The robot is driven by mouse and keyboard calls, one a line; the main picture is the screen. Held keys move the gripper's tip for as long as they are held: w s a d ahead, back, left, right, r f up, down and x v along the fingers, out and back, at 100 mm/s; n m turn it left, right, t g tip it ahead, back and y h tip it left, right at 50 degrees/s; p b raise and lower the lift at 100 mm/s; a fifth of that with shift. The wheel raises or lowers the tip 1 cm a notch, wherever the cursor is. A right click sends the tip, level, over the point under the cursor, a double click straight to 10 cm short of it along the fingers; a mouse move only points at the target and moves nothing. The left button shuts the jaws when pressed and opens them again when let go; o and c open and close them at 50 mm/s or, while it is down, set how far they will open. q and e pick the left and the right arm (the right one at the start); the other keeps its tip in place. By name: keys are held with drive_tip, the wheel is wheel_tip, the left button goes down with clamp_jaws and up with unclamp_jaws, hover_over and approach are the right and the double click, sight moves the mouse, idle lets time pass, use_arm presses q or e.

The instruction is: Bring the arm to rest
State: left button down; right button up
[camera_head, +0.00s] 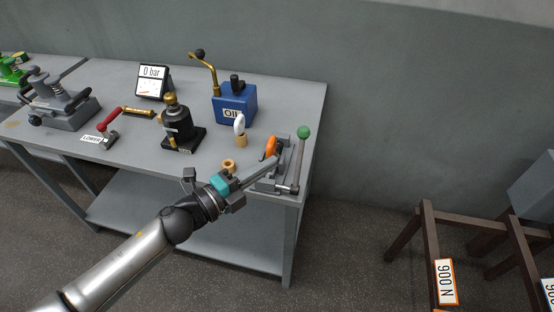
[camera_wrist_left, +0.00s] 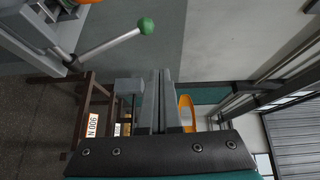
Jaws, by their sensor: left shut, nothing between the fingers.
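My left arm reaches in from the lower left in the head view. Its gripper (camera_head: 266,166) is over the right front part of the workbench (camera_head: 300,120), close to a grey device with a green-knobbed lever (camera_head: 303,133) and an orange part (camera_head: 271,146). The fingers are shut and empty. I cannot tell whether the fingers touch the device. My right gripper is in neither view.
On the bench stand a blue oil box (camera_head: 235,105), a black cylinder device (camera_head: 178,130), a gauge display (camera_head: 152,80) reading 0 bar, a red-handled valve (camera_head: 107,122) and a grey clamp device (camera_head: 62,103). A dark wooden frame (camera_head: 430,230) stands at right. Open floor lies between.

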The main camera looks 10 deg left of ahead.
use_arm(q)
drive_tip(key=s+a+f+n+g+y+b, duration=0.25)
drive_tip(key=s+f+n, duration=0.2)
drive_tip(key=f, duration=0.75)
drive_tip(key=s+a+f+n+g+y+b, duration=0.1)
drive_tip(key=s+a+f+n+y, duration=0.3)
drive_tip(key=f, duration=0.7)
drive_tip(key=s+a+f+n+g+y+b, duration=0.15)
drive_tip(key=a+f+n, duration=0.35)
drive_tip(key=f, duration=0.7)
drive_tip(key=s+d+f+n+g+b, duration=0.1)
drive_tip(key=s+d+f+n+g, duration=0.1)
drive_tip(key=s+f, duration=0.4)
drive_tip(key=s+d+f+n+g+y+b, duration=0.1)
drive_tip(key=s+f+n+g, duration=0.2)
drive_tip(key=s, duration=1.1)
drive_tip(key=s+d+f+n+g+b, duration=0.1)
drive_tip(key=s+d+f+n+g, duration=0.1)
drive_tip(key=s+f, duration=0.7)
drive_tip(key=shift+s+d+f+n+g+y, duration=0.25)
drive_tip(key=shift+s+d+n+g+y, duration=0.15)
drive_tip(key=shift+s+n+g, duration=0.35)
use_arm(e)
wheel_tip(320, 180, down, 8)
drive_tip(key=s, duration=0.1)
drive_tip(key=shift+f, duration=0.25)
use_arm(q)
drive_tip(key=shift+w, duration=0.2)
